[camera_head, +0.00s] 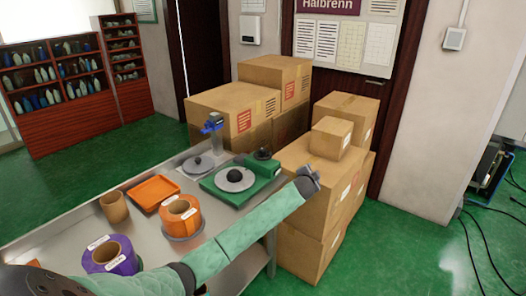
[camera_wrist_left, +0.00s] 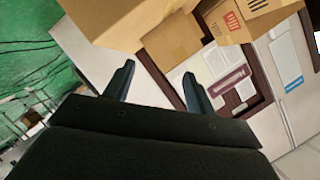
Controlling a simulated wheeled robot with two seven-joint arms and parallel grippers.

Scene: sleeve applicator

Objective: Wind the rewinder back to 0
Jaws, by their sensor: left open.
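A green machine (camera_head: 258,189), which looks like the rewinder, stands on the metal table near its far right edge. No readable dial or number shows. My left gripper (camera_head: 308,180) is to the right of the machine, past the table edge in the picture, in front of the stacked boxes. In the left wrist view my left gripper (camera_wrist_left: 158,70) is open and empty between its fingers. My right gripper is not in view.
The table (camera_head: 140,185) holds an orange roll (camera_head: 181,213), a purple roll (camera_head: 110,255), a cardboard tube (camera_head: 114,207), an orange tray (camera_head: 153,192) and a stand with a blue head (camera_head: 212,124). Cardboard boxes (camera_head: 310,190) stand close behind and right of the table.

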